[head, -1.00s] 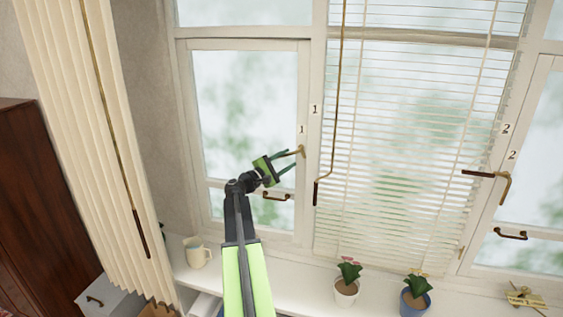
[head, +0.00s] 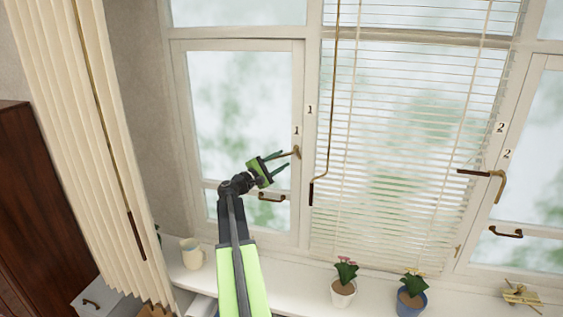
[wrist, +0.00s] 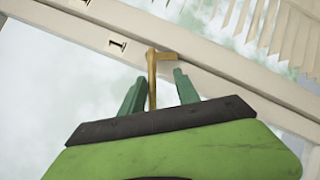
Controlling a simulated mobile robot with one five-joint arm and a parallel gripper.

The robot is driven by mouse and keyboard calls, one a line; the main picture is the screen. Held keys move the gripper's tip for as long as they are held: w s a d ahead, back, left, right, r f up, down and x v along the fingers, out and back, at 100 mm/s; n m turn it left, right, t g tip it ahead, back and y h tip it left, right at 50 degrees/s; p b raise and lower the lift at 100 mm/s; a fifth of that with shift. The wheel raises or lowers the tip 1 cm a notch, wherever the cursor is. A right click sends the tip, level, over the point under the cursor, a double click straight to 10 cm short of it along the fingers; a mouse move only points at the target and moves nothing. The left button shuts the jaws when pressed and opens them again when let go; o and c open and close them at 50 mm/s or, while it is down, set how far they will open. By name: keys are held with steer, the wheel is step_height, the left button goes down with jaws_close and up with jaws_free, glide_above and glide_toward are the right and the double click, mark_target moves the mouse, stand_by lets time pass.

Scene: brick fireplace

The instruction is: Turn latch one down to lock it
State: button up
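Latch one (head: 296,152) is a brass handle on the left window's right frame, just below the label "1". It points left, towards my gripper (head: 284,160). In the wrist view the brass latch (wrist: 152,78) runs between the two green fingers of my gripper (wrist: 156,82), with its short bend at the frame. The fingers are apart, one on each side of the handle, with a gap visible on the right. The handle's near end is hidden behind the gripper body.
A brown pull handle (head: 271,197) is below my gripper. Latch two (head: 498,185) is on the right window. A mug (head: 191,254) and flowerpots (head: 343,293) stand on the sill.

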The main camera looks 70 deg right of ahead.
steer(key=r+v, duration=0.2)
steer(key=v, duration=1.7)
steer(key=shift+w+a+b, duration=0.2)
steer(key=shift+b, duration=0.15)
stand_by(0.5)
steer(key=b+v, duration=0.2)
steer(key=v, duration=1.5)
steer(key=shift+w+a+r, duration=0.1)
steer(key=shift+w+a, duration=0.05)
